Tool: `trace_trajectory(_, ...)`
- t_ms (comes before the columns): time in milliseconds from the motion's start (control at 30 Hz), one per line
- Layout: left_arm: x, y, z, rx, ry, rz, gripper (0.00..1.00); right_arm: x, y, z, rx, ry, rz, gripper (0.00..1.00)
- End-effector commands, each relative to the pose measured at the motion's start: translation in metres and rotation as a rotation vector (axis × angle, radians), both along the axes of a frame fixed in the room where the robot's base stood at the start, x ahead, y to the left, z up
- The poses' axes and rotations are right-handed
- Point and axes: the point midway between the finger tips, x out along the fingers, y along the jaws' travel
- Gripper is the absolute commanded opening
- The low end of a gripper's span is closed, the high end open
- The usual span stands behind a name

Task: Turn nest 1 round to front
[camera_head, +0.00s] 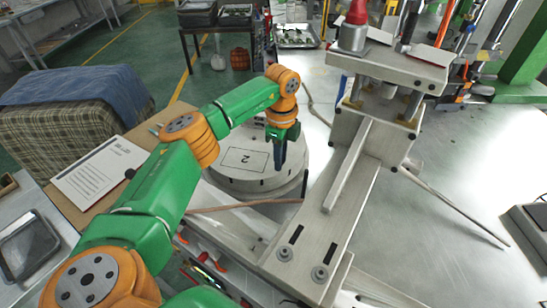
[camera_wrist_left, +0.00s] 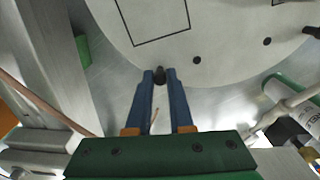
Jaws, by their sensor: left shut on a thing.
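The round grey turntable (camera_head: 222,182) sits left of the press, with a rectangle marked "2" (camera_head: 244,160) on its near left part. No number 1 is readable; my arm covers part of the far side. My left gripper (camera_head: 279,163) points down at the turntable's right edge. In the left wrist view the blue fingers (camera_wrist_left: 160,78) are close together around a small dark peg (camera_wrist_left: 159,75) at the rim of the pale disc (camera_wrist_left: 225,45). Part of a drawn rectangle shows on the disc there. My right gripper is out of view.
The grey press (camera_head: 390,70) with a red-topped part stands right of the turntable, its long base running toward the front. A thin rod (camera_head: 455,205) sticks out to its right. A white sheet (camera_head: 100,172) lies at left. The metal tabletop at right is mostly clear.

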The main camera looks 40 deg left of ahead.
Motion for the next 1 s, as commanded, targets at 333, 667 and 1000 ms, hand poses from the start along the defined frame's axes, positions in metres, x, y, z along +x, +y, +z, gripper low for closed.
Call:
trace_trajectory(333,0.017,-0.006,0.002,0.002,-0.003,0.130,0.00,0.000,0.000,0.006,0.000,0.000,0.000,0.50)
trace_trajectory(667,0.025,-0.008,0.001,0.002,-0.002,0.188,0.00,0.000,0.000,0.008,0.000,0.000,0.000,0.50)
trace_trajectory(1000,0.026,-0.008,0.000,0.003,-0.002,0.199,0.00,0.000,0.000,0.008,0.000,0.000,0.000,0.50)
